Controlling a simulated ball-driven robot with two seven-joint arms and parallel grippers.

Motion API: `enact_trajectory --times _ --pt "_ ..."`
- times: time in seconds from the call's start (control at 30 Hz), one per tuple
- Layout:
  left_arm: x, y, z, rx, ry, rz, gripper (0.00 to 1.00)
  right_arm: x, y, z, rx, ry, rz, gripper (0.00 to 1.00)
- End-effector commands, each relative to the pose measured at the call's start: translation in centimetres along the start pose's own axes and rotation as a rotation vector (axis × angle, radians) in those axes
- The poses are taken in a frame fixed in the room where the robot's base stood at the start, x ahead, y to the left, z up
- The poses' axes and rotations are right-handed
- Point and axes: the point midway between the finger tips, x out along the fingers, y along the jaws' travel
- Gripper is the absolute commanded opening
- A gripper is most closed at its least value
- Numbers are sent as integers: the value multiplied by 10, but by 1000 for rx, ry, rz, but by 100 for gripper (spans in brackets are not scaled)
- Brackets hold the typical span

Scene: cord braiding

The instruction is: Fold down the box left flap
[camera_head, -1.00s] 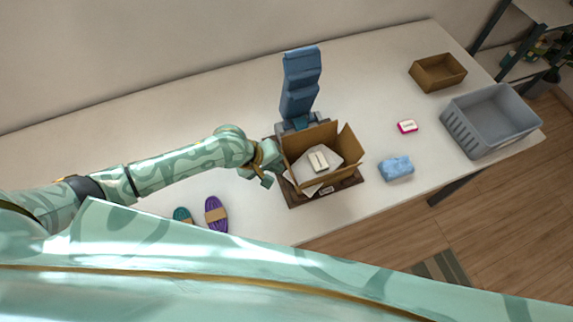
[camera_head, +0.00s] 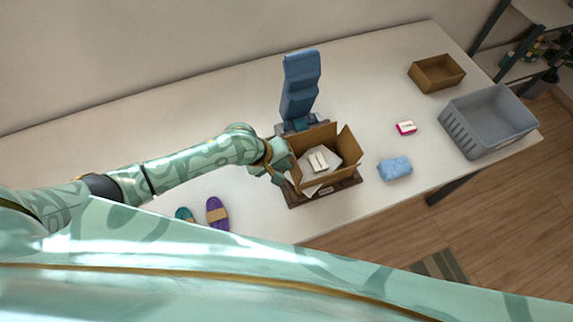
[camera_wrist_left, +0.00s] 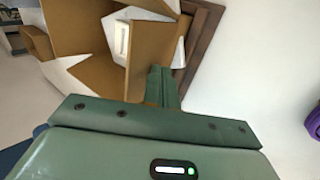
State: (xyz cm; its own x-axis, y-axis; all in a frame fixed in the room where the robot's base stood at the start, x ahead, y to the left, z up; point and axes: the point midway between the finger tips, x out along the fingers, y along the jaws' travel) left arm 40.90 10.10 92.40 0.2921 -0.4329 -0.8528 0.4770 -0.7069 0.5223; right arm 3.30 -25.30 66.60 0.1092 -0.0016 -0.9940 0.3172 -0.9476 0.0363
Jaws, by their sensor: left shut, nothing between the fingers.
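An open brown cardboard box (camera_head: 312,139) stands on the table with flaps raised; white paper and a small cream packet (camera_head: 318,161) lie inside. My left gripper (camera_head: 285,174) is shut and empty at the box's left side. It covers much of that side in the head view. In the left wrist view, my shut fingers (camera_wrist_left: 162,78) are right beside an upright cardboard panel (camera_wrist_left: 149,45), which looks like the left flap. I cannot tell whether they touch it. The right flap (camera_head: 350,145) stands up and leans outward. My right gripper is not in view.
The box sits on a dark brown base (camera_head: 330,195), with a blue upright stand (camera_head: 300,85) behind it. To the right are a blue packet (camera_head: 395,169), a pink item (camera_head: 406,128), a small brown box (camera_head: 437,72) and a grey crate (camera_head: 488,120). A purple cord bundle (camera_head: 217,213) lies front left.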

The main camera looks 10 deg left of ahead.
Motion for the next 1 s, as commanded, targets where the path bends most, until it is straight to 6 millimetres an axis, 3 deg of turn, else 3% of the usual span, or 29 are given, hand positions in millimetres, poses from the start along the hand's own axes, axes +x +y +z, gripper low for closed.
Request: enact_trajectory --times 1.0 --pt "9 20 0 0 0 0 0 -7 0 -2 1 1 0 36"
